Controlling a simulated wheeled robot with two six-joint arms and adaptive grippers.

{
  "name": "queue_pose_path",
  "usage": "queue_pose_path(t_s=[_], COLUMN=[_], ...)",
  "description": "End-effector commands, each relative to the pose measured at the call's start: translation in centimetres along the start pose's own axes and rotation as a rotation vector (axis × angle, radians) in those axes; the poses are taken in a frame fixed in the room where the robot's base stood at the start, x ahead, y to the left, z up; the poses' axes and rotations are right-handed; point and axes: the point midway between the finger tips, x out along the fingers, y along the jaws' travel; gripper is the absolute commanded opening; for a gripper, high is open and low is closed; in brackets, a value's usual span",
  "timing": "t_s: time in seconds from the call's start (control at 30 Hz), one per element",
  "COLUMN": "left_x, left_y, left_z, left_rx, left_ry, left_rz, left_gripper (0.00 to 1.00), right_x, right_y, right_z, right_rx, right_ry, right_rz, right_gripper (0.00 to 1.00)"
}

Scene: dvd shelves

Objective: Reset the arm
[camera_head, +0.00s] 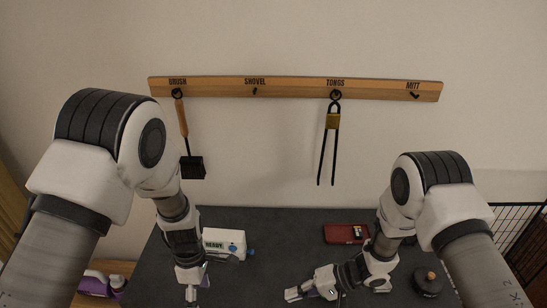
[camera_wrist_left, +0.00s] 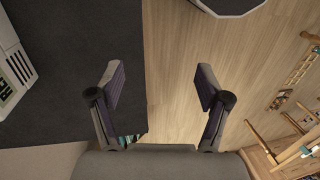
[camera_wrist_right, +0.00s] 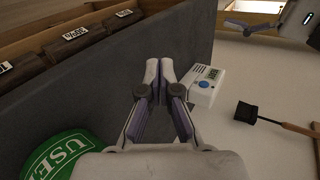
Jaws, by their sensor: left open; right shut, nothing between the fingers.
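In the head view my left arm comes in from the left, and its gripper (camera_head: 192,288) points down at the near left part of the dark table (camera_head: 285,235). In the left wrist view the left gripper (camera_wrist_left: 160,85) has its fingers wide apart with nothing between them, over the table edge and wooden floor. In the head view my right arm bends inward, and its gripper (camera_head: 294,293) points left, low over the near middle of the table. In the right wrist view the right gripper (camera_wrist_right: 159,72) has its fingers together and empty.
A white READY box (camera_head: 224,243) stands behind the left gripper. A red tray (camera_head: 345,234) and a black round object (camera_head: 427,282) lie at right. A black tool (camera_head: 192,165) and tongs (camera_head: 329,145) hang from the wooden rail (camera_head: 295,89). A green USED disc (camera_wrist_right: 62,155) shows too.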

Motion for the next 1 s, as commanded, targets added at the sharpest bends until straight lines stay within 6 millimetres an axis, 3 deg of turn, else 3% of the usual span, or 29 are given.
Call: queue_pose_path(t_s=[0.27, 0.37, 0.47, 0.5, 0.57, 0.63, 0.73, 0.83, 1.0], left_x=[7.8, 11.4, 14.7, 15.5, 16.0, 15.7, 15.0, 14.8, 14.8], left_y=[-8.2, -13.0, -19.3, -21.4, -23.4, -23.8, -22.2, -20.4, -20.1], left_z=[-2.8, -4.4, -6.2, -6.6, -7.0, -7.1, -6.8, -6.9, -6.9], left_rx=[0.021, 0.133, 0.380, 0.511, 0.729, 0.979, 1.268, 1.427, 1.488], left_ry=[-0.009, -0.011, -0.026, -0.033, -0.035, -0.011, 0.065, 0.136, 0.151], left_rz=[-0.174, -0.224, -0.238, -0.224, -0.172, -0.080, 0.046, 0.115, 0.120], left_gripper=[0.77, 0.77, 0.77, 0.77, 0.77, 0.77, 0.77, 0.77, 0.77], right_x=[-0.3, -1.0, -3.1, -4.5, -6.9, -9.7, -12.3, -13.0, -12.9], right_y=[3.5, 6.3, 11.1, 13.1, 15.8, 17.8, 19.1, 19.5, 19.5], right_z=[2.8, 4.7, 8.7, 10.8, 14.6, 18.8, 22.1, 22.6, 22.5], right_rx=[0.232, 0.310, 0.358, 0.359, 0.334, 0.275, 0.153, 0.021, -0.056], right_ry=[0.126, 0.232, 0.353, 0.380, 0.376, 0.310, 0.181, 0.089, 0.046], right_rz=[0.018, 0.086, 0.277, 0.388, 0.575, 0.772, 0.946, 0.995, 0.995], right_gripper=[0.00, 0.00, 0.00, 0.00, 0.00, 0.00, 0.00, 0.00, 0.00])
